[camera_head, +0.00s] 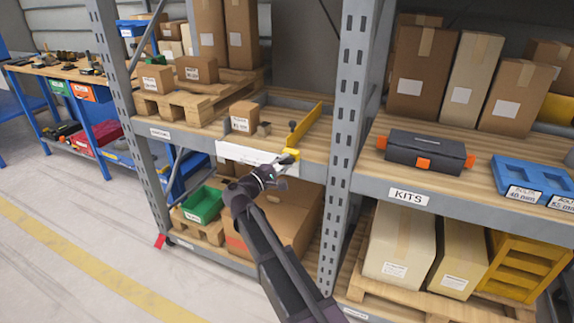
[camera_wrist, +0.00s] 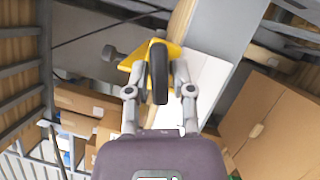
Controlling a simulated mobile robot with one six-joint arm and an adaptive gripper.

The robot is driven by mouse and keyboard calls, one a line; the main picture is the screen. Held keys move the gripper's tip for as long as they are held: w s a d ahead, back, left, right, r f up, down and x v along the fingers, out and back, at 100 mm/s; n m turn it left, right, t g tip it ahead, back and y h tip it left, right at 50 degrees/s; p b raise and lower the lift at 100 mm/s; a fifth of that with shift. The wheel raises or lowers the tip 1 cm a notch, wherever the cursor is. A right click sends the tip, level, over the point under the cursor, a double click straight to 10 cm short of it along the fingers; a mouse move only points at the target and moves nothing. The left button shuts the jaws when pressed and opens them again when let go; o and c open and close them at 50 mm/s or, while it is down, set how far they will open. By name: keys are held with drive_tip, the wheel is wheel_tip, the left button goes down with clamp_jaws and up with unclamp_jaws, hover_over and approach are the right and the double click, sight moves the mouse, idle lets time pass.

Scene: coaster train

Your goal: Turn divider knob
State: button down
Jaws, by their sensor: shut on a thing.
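The yellow divider (camera_head: 308,124) stands on the middle shelf, running from its front edge toward the back. Its yellow front end (camera_head: 291,153) is at my gripper (camera_head: 284,161). In the wrist view my gripper (camera_wrist: 158,82) has one finger on each side of a black elongated knob (camera_wrist: 159,72) and is shut on it. The yellow mount (camera_wrist: 175,53) shows behind the knob. The held knob is hard to make out in the head view. A small dark knob-like piece (camera_head: 292,125) stands up beside the divider.
A small box (camera_head: 243,117) sits left of the divider. A steel upright (camera_head: 348,130) stands to the right. A dark case with orange latches (camera_head: 425,150) rests on the shelf labelled KITS. A green bin (camera_head: 204,205) and cartons fill the lower shelf. The floor at left is clear.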

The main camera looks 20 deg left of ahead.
idle(0.3)
drive_tip(key=c, duration=0.6)
unclamp_jaws()
drive_tip(key=shift+c, duration=0.2)
